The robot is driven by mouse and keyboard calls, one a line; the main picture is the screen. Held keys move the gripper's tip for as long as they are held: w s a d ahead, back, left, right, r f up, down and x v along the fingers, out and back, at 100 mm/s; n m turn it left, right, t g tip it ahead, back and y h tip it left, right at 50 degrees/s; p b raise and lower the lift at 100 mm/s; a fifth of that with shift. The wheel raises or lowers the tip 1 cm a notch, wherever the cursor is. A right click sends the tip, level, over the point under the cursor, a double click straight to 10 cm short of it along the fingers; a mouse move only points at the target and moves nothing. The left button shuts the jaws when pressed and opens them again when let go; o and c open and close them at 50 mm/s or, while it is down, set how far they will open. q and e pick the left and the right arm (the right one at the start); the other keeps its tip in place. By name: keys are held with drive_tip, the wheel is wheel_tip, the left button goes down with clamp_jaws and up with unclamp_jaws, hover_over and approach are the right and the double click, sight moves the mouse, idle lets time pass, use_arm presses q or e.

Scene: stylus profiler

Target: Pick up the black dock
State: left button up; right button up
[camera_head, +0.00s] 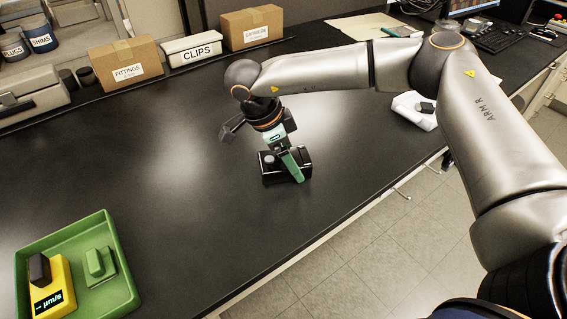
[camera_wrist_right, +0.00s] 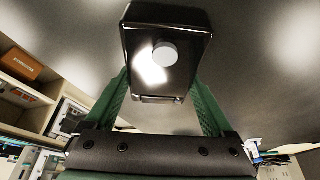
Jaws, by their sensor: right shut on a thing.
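The black dock (camera_head: 270,180) is a glossy dark block near the middle of the table in the head view. A small round grey-white knob shows on its face in the wrist view, where the dock (camera_wrist_right: 140,28) fills the upper middle. My right gripper (camera_head: 286,168) points down at the dock, with its green fingers on opposite sides of it. The fingers of my right gripper (camera_wrist_right: 160,85) are shut on the dock in the wrist view too. Whether the dock's underside touches the table is hard to tell. My left gripper is not in view.
A green tray (camera_head: 118,262) at the lower left holds a yellow device (camera_head: 62,285) and a green block (camera_head: 97,262). Boxes labelled FITTINGS (camera_head: 125,75), CLIPS (camera_head: 195,48) and CARRIERS line the back. A white item (camera_head: 405,105) lies at the right. The table between is clear.

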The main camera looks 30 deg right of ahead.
drive_tip(key=shift+c, duration=1.3)
drive_tip(key=shift+r, duration=0.1)
drive_tip(key=shift+r, duration=0.55)
drive_tip(key=s+a+r+b, duration=0.1)
drive_tip(key=s+a+r, duration=0.8)
drive_tip(key=a+r, duration=0.1)
drive_tip(key=shift+s+a+r, duration=0.15)
drive_tip(key=shift+a+r, duration=0.1)
drive_tip(key=shift+r, duration=0.65)
drive_tip(key=o, duration=0.9)
clamp_jaws()
